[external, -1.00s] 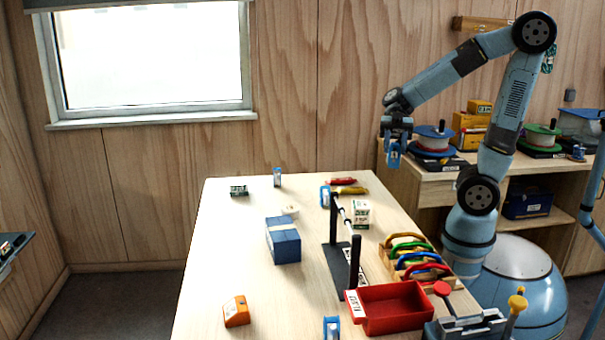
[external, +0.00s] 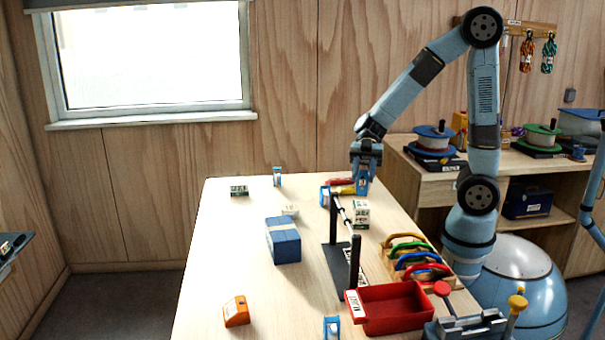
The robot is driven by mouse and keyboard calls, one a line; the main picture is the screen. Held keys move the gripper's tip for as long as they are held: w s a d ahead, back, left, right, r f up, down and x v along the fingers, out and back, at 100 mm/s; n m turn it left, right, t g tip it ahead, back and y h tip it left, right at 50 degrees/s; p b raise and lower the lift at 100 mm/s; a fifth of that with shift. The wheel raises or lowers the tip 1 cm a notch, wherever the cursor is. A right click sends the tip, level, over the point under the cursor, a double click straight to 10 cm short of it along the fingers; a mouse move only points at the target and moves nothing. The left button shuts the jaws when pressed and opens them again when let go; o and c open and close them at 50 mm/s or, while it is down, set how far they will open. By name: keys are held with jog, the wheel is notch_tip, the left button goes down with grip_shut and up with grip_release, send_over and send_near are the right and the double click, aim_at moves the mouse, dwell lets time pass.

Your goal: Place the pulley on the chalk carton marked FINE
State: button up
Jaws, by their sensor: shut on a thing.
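My gripper (external: 365,172) is shut on a blue pulley (external: 363,187), which hangs upright below the fingers. The pulley appears just above a white and green carton (external: 361,215) on the right side of the table; I cannot tell whether they touch. A darker green carton (external: 239,190) lies at the back left of the table. The print on both cartons is too small to read, so I cannot tell which is marked FINE.
A black stand with a rail (external: 355,262) rises just left of the white and green carton. A blue block (external: 284,243) and red tray (external: 395,308) are nearby.

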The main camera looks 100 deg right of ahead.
aim_at(362, 183)
jog(key=shift+f, duration=1.55)
jog(key=shift+f, duration=0.1)
jog(key=o, duration=1.1)
jog(key=shift+c, duration=0.2)
